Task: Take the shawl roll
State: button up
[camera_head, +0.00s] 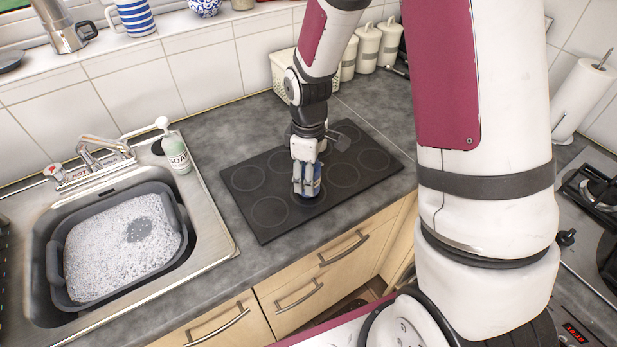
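The only roll I see is a white paper-like roll (585,98) on an upright holder at the far right, partly cut off by the picture edge and partly behind my arm. My gripper (306,190) points down over the black mat with round marks (262,215), well to the left of the roll. Something small and bluish shows at its fingers. I cannot tell whether it is held or whether the fingers are shut.
A sink with a grey basin of suds (115,250) is at left, with a soap bottle (178,152) behind it. White canisters (367,48) and a cream basket (283,75) stand at the back. A gas hob (590,190) is at right. My arm blocks much of the right side.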

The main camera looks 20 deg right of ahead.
jog(key=c, duration=0.6)
jog(key=shift+r, duration=0.2)
jog(key=shift+w+r, duration=0.1)
jog(key=shift+r, duration=0.4)
notch_tip(320, 180, up, 2)
jog(key=shift+b, duration=0.3)
jog(key=shift+s+a+r, duration=0.2)
jog(key=shift+s+a, duration=0.1)
jog(key=shift+s, duration=0.25)
jog(key=s+a+r, duration=0.1)
jog(key=s+a, duration=0.6)
jog(key=s, duration=0.6)
jog(key=shift+a+r+b, duration=0.15)
jog(key=shift+a+b, duration=0.1)
jog(key=shift+b, duration=0.05)
